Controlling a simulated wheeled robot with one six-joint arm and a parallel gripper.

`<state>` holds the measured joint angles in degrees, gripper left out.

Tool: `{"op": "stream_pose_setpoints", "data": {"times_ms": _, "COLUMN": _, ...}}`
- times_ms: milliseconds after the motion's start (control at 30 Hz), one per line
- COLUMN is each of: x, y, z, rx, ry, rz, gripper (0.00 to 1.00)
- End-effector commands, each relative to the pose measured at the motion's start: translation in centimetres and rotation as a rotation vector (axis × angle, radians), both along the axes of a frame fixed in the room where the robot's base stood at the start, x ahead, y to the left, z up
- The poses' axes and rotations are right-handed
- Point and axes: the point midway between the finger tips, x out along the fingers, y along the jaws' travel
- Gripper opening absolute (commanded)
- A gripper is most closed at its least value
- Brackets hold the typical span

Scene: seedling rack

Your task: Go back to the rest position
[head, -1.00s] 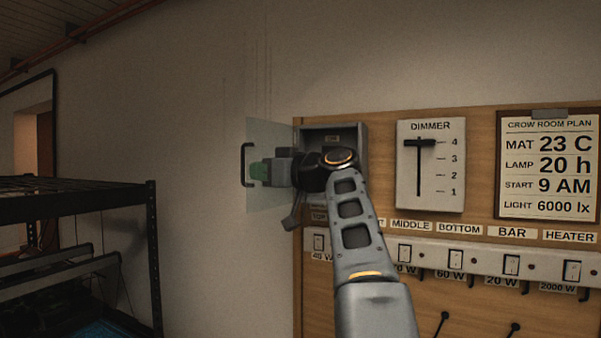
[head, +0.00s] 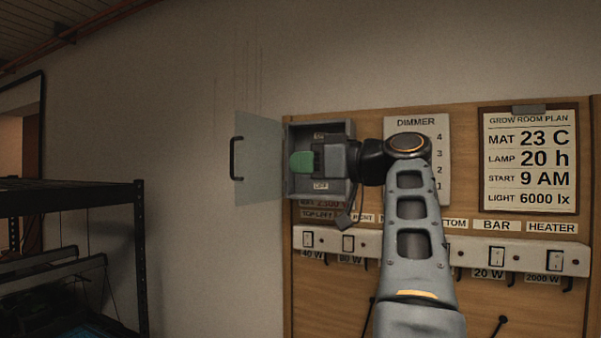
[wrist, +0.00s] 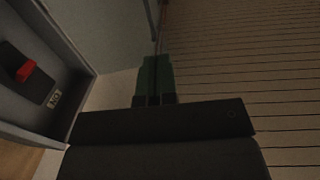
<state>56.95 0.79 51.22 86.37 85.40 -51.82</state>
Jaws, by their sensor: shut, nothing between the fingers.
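My gripper (head: 301,162) has green fingertips, pressed together with nothing between them. In the head view it is in front of the open grey switch box (head: 292,190), pointing left. In the wrist view the shut green fingers (wrist: 153,82) point away from the camera, beside the box (wrist: 62,52), which is at the left. A red switch lever (wrist: 26,71) shows inside the box in the wrist view; my gripper hides it in the head view. The box's clear door (head: 258,165) with a dark handle (head: 232,158) stands open to the left.
The wooden board (head: 340,285) carries a dimmer (head: 415,124), a grow room plan (head: 528,160) and a row of switches (head: 308,239); my arm covers part of them. A black shelf rack (head: 140,240) stands at the left. Bare wall lies between rack and board.

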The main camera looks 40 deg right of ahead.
Motion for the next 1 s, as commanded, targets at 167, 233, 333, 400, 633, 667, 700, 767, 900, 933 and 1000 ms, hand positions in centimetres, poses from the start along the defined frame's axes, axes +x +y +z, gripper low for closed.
{"op": "stream_pose_setpoints", "data": {"times_ms": 167, "x": -0.7, "y": -0.3, "z": 0.0, "rx": 0.000, "ry": -0.001, "rz": -0.002, "gripper": 0.00}}
{"op": "stream_pose_setpoints", "data": {"times_ms": 233, "x": -0.8, "y": -0.4, "z": 0.0, "rx": 0.001, "ry": 0.000, "rz": -0.002, "gripper": 0.00}}
{"op": "stream_pose_setpoints", "data": {"times_ms": 333, "x": -0.7, "y": -0.5, "z": 0.1, "rx": 0.041, "ry": 0.013, "rz": -0.010, "gripper": 0.00}}
{"op": "stream_pose_setpoints", "data": {"times_ms": 400, "x": 0.0, "y": -1.9, "z": -0.6, "rx": 0.112, "ry": 0.068, "rz": -0.075, "gripper": 0.00}}
{"op": "stream_pose_setpoints", "data": {"times_ms": 633, "x": 3.4, "y": -8.9, "z": -13.2, "rx": 0.436, "ry": 0.458, "rz": -0.419, "gripper": 0.00}}
{"op": "stream_pose_setpoints", "data": {"times_ms": 667, "x": 3.8, "y": -9.0, "z": -15.6, "rx": 0.466, "ry": 0.524, "rz": -0.463, "gripper": 0.00}}
{"op": "stream_pose_setpoints", "data": {"times_ms": 700, "x": 4.2, "y": -8.6, "z": -18.8, "rx": 0.493, "ry": 0.610, "rz": -0.515, "gripper": 0.00}}
{"op": "stream_pose_setpoints", "data": {"times_ms": 767, "x": 4.4, "y": -7.4, "z": -23.5, "rx": 0.509, "ry": 0.733, "rz": -0.583, "gripper": 0.00}}
{"op": "stream_pose_setpoints", "data": {"times_ms": 900, "x": 3.2, "y": -2.6, "z": -33.7, "rx": 0.432, "ry": 0.984, "rz": -0.691, "gripper": 0.00}}
{"op": "stream_pose_setpoints", "data": {"times_ms": 933, "x": 2.7, "y": -1.4, "z": -35.7, "rx": 0.397, "ry": 1.028, "rz": -0.704, "gripper": 0.00}}
{"op": "stream_pose_setpoints", "data": {"times_ms": 1000, "x": 1.2, "y": 1.5, "z": -40.0, "rx": 0.297, "ry": 1.115, "rz": -0.719, "gripper": 0.00}}
